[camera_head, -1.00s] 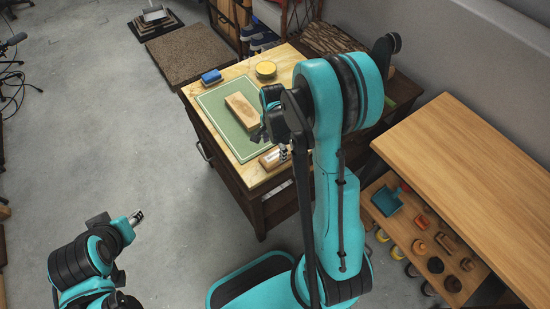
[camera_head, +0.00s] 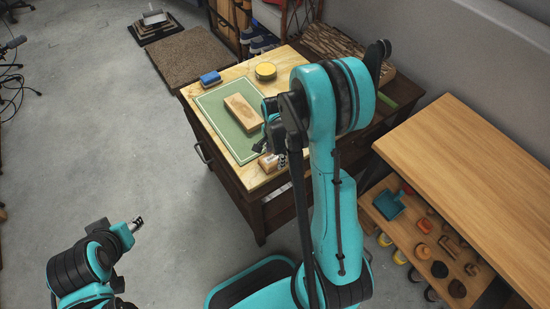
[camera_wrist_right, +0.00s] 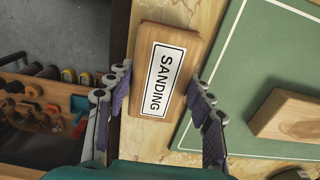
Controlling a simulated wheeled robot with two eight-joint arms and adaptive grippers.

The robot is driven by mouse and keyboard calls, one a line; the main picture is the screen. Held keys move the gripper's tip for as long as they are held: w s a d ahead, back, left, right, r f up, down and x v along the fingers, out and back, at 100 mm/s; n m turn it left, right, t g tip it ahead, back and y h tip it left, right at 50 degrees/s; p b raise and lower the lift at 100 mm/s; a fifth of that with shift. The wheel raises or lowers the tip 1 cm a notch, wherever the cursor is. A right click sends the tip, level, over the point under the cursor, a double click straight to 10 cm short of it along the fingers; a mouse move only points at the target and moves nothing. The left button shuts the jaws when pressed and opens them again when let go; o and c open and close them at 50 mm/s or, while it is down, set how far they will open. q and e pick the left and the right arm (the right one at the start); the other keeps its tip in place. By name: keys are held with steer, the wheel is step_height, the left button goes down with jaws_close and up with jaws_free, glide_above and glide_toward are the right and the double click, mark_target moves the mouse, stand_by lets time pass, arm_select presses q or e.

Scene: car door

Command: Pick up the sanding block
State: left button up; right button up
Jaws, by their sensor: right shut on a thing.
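The sanding block, a light wooden block with a white label reading "SANDING" (camera_wrist_right: 163,77), lies on the table beside the green mat. In the head view the sanding block (camera_head: 267,163) shows at the table's near right part, partly hidden by my right arm. My right gripper (camera_wrist_right: 160,110) is shut on the sanding block, with one finger along each side of its near end. I cannot tell whether the block is lifted off the table. My left gripper (camera_head: 137,224) is over the floor at the lower left, away from the table; its finger opening is too small to judge.
A plain wooden block (camera_head: 241,112) lies on the green mat (camera_head: 213,103). A blue item (camera_head: 210,78) and a yellow round tin (camera_head: 265,71) stand at the table's back. A wooden bench (camera_head: 470,150) with a shelf of tools is at the right. The floor at left is mostly clear.

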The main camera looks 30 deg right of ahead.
steer(key=r+p, duration=0.2)
steer(key=r, duration=0.1)
steer(key=s+r+p, duration=0.1)
steer(key=r, duration=0.1)
steer(key=shift+d, duration=0.4)
steer(key=s+d+r+p, duration=0.3)
steer(key=s+d+r, duration=0.3)
steer(key=s, duration=0.2)
steer(key=shift+s, duration=0.15)
steer(key=shift+d, duration=0.1)
